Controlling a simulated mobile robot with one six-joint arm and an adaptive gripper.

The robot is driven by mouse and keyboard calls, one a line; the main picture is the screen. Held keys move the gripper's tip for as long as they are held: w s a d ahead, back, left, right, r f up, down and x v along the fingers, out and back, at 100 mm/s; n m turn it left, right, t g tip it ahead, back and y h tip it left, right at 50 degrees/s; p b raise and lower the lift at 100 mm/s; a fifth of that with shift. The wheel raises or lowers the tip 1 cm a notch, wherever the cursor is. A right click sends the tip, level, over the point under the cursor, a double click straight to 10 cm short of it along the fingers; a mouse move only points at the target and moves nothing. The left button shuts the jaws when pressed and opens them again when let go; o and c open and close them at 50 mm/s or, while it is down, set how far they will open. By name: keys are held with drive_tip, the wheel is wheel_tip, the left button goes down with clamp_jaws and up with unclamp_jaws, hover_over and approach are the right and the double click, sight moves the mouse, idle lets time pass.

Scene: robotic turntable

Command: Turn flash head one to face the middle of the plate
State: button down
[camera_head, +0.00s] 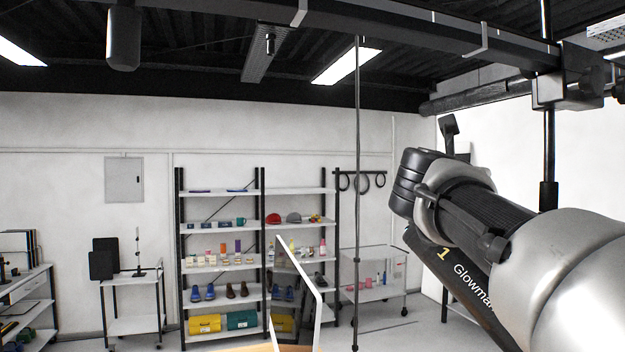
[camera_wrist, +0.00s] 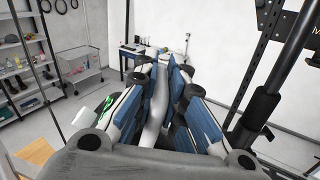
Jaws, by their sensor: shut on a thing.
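Flash head one (camera_head: 444,256) shows in the head view as a dark body with a yellow "1" and part of the word "Glowmar". It slants down to the right, and my arm covers much of it. In the wrist view my gripper (camera_wrist: 163,72) has its blue-padded fingers closed around a narrow pale grey part (camera_wrist: 156,108). This part seems to belong to the flash head, but its join is hidden. My fingertips cannot be made out in the head view. The plate is not clearly seen in either view.
A thin pole (camera_head: 357,200) hangs mid-picture. A pale-framed panel (camera_head: 318,305) stands low in the centre. Shelves (camera_head: 222,267) and a trolley (camera_head: 133,325) stand farther back.

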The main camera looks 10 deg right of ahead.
drive_tip(key=shift+a, duration=0.1)
drive_tip(key=shift+s+a+n+t+y, duration=0.25)
drive_tip(key=shift+n+t+y, duration=0.15)
drive_tip(key=shift+t, duration=0.1)
drive_tip(key=shift+s+a+n+t+y+p, duration=0.3)
drive_tip(key=shift+n+t+y+p, duration=0.1)
drive_tip(key=shift+t, duration=0.1)
drive_tip(key=c, duration=1.6)
unclamp_jaws()
drive_tip(key=shift+c, duration=0.2)
drive_tip(key=b+v, duration=0.1)
drive_tip(key=v, duration=0.8)
drive_tip(key=shift+b, duration=0.4)
